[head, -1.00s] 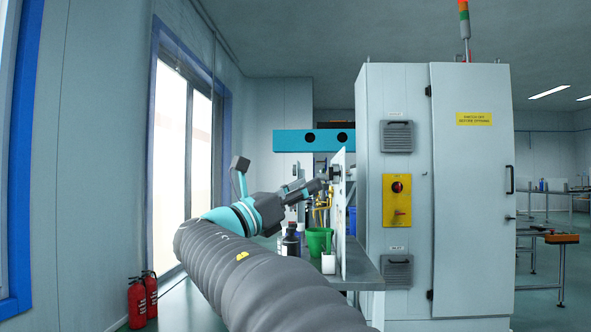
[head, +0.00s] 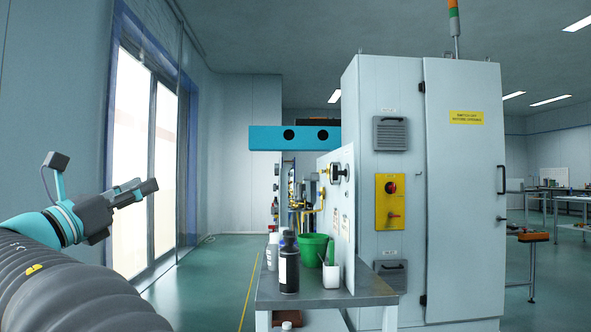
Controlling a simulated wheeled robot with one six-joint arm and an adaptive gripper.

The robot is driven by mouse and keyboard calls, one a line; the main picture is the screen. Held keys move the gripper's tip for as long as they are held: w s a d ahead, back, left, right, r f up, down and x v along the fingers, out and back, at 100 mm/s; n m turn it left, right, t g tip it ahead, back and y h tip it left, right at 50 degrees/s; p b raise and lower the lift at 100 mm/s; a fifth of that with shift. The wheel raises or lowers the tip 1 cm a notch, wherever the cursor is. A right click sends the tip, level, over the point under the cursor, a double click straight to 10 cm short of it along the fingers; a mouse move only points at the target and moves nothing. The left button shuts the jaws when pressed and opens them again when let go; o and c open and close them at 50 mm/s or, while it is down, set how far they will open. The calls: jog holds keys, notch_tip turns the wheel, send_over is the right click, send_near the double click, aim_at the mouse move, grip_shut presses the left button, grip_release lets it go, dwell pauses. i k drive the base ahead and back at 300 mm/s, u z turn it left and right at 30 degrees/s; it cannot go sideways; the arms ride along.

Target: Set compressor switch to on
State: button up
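A pale upright panel (head: 345,232) stands on the bench, seen at a steep angle. It carries a dark switch or knob (head: 338,173) near its top; the label and setting are too small to read. Which control is the compressor switch cannot be told. My gripper (head: 148,190) is at the left, well apart from the panel and pointing right. Its two dark fingers are seen from the side and nothing shows between them; their gap cannot be judged.
The bench (head: 330,297) holds a dark bottle (head: 289,270), a green bucket (head: 312,250) and a white cup (head: 331,276). A grey cabinet (head: 460,200) with a yellow switch plate (head: 390,202) stands to the right. Floor left of the bench (head: 215,275) is clear.

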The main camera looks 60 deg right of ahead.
aim_at(335, 172)
jog(key=z, duration=0.15)
jog(key=i, duration=0.75)
jog(key=z, duration=1.1)
jog(key=i, duration=0.65)
jog(key=z, duration=0.7)
